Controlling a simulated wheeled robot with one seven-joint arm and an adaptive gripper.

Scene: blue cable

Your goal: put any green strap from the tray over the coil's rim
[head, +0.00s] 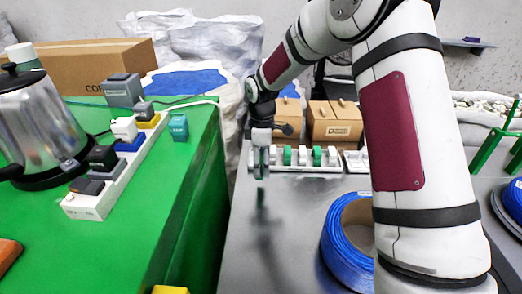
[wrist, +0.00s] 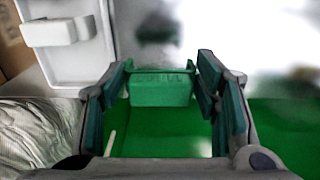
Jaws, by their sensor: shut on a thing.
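My gripper (head: 261,170) hangs at the left end of the white tray (head: 300,169), with dark green showing at its fingers. In the wrist view, my gripper (wrist: 162,88) is shut on a green strap (wrist: 160,94), a wide block-like piece with faint lettering between the fingertips. Other green straps (head: 287,156) and (head: 316,156) stand in the tray among white dividers. The blue coil (head: 338,245) lies on the grey table, nearer to me and right of my gripper. My arm hides its right part.
A green table (head: 165,215) at left carries a kettle (head: 40,120) and a white power strip (head: 90,203) with plugs. Cardboard boxes (head: 335,122) stand behind the tray. Another blue coil (head: 514,200) is at the right edge. The grey table (head: 285,225) is clear left of the coil.

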